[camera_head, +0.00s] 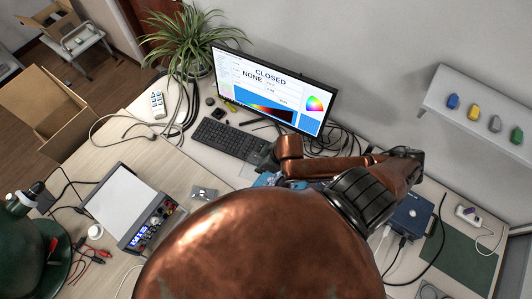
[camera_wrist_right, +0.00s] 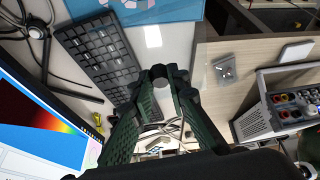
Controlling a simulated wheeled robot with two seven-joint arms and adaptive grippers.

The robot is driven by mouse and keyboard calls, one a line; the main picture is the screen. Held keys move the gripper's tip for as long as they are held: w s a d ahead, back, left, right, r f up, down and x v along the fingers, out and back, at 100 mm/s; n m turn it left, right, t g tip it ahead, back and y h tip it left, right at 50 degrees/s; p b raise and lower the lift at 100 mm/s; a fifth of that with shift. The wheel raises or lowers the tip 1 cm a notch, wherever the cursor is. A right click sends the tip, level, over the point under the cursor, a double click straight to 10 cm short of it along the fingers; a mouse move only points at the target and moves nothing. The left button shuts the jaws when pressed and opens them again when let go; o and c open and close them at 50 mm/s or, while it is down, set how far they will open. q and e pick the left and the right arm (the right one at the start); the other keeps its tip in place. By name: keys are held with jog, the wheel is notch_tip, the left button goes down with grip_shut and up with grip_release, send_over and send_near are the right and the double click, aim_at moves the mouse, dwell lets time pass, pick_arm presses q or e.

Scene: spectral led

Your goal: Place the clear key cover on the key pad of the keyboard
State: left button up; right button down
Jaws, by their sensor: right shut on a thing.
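The black keyboard (camera_head: 230,139) lies on the desk in front of the monitor; it fills the upper left of the right wrist view (camera_wrist_right: 100,50). My right gripper (camera_wrist_right: 163,75) is shut on the clear key cover, whose outline is hard to make out against the pale desk. In the head view my copper right arm hides most of the gripper (camera_head: 262,163). My left gripper is not in view.
The monitor (camera_head: 270,90) stands behind the keyboard. A blue mat (camera_wrist_right: 165,10) is partly hidden by my arm in the head view. A powered instrument (camera_head: 135,210) and a small clear bag (camera_head: 204,193) lie at the left. Cables run behind the keyboard.

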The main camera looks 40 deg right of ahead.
jog(key=w+d+f, duration=0.8)
jog(key=d+f, duration=0.1)
jog(key=shift+w+d+p, duration=0.3)
jog(key=shift+w+p, duration=0.05)
jog(key=shift+p, duration=0.05)
jog(key=shift+w+d+f, duration=0.25)
jog(key=shift+d+f, duration=0.05)
jog(key=shift+f, duration=1.7)
jog(key=c, duration=1.8)
grip_release()
jog(key=shift+f, duration=0.1)
jog(key=shift+c, duration=0.2)
jog(key=v, duration=1.2)
jog(key=shift+p, duration=0.4)
